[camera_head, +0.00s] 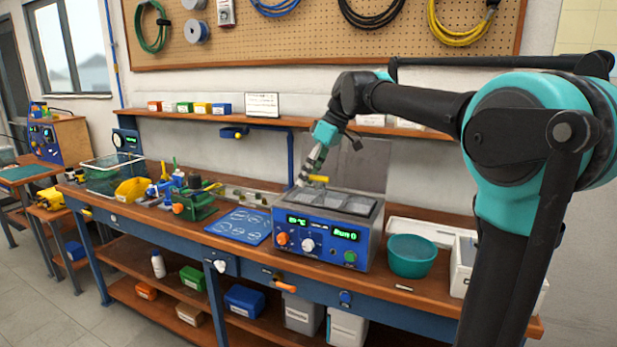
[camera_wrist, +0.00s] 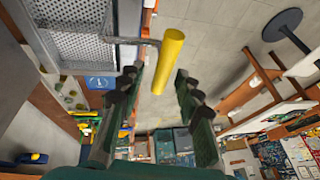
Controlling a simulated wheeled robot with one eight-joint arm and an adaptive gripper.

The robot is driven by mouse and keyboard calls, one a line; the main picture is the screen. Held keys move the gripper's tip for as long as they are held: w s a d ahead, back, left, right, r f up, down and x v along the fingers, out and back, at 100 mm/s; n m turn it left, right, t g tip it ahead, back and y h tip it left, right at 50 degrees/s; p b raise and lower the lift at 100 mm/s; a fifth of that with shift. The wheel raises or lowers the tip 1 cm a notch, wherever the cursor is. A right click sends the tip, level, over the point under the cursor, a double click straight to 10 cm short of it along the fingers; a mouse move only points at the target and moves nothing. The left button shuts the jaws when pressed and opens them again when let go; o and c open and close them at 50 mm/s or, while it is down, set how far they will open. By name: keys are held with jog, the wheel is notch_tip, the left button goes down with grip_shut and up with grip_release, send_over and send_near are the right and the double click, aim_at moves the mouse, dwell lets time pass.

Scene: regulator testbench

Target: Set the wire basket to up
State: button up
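The wire basket (camera_wrist: 88,50) shows as perforated grey metal at the upper left of the wrist view. My gripper (camera_wrist: 156,85) is open in the wrist view, with one dark finger on each side of the handle's lower end. I see gaps on both sides and no contact. In the head view my gripper (camera_head: 304,180) is just left of the handle. The basket's inside is mostly hidden there.
The blue unit (camera_head: 318,244) has knobs, green displays and open basins on top. A teal bowl (camera_head: 411,257) stands to its right and a blue mat (camera_head: 240,226) lies to its left. A green wire-sided tray (camera_head: 108,176) stands at the bench's far left. A shelf (camera_head: 270,121) runs behind.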

jog(key=v, duration=1.2)
